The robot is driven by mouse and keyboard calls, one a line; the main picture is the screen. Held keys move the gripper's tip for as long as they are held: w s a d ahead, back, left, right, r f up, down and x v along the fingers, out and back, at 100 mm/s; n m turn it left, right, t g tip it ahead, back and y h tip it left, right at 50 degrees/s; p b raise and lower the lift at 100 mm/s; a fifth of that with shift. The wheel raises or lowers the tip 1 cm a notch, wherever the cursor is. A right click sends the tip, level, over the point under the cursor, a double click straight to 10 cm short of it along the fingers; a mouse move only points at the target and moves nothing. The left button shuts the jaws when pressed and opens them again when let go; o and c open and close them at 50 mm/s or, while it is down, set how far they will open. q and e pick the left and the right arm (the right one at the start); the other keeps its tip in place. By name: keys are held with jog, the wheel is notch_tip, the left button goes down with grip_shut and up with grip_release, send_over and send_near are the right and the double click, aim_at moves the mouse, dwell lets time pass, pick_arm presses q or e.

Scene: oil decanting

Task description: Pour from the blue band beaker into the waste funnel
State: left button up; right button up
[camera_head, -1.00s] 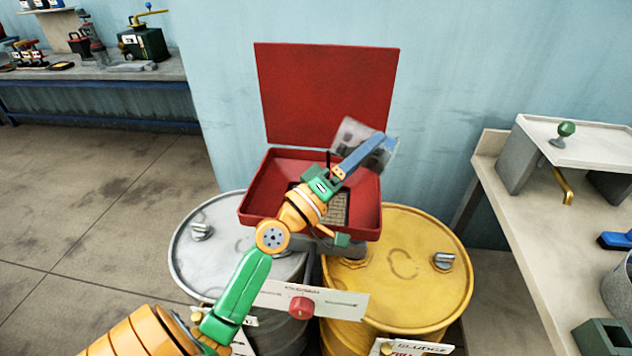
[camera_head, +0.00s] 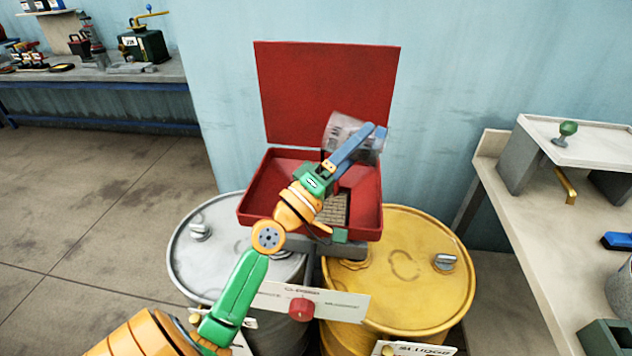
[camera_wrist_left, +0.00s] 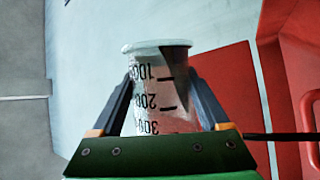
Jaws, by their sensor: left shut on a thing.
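The waste funnel (camera_head: 262,205) is a red square basin with a mesh in its bottom and its red lid (camera_head: 325,95) standing open behind. My left gripper (camera_head: 370,133) is shut on the clear beaker (camera_head: 340,130) and holds it tilted above the back right part of the funnel. The beaker also shows in the left wrist view (camera_wrist_left: 158,95), between the two fingers, with black marks such as 100, 200 and 300. No blue band shows clearly on it. I cannot tell its liquid level or see any stream. My right gripper is not in view.
The funnel sits over a grey drum (camera_head: 190,265) and a yellow drum (camera_head: 440,290). A white plate with a red knob (camera_head: 301,309) is in front. A pale bench (camera_head: 500,195) stands at right. A blue wall is close behind the lid.

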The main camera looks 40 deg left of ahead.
pick_arm(q)
jog(key=shift+a+r+n+y, duration=0.15)
jog(key=shift+r+n+y, duration=0.2)
jog(key=shift+n, duration=0.35)
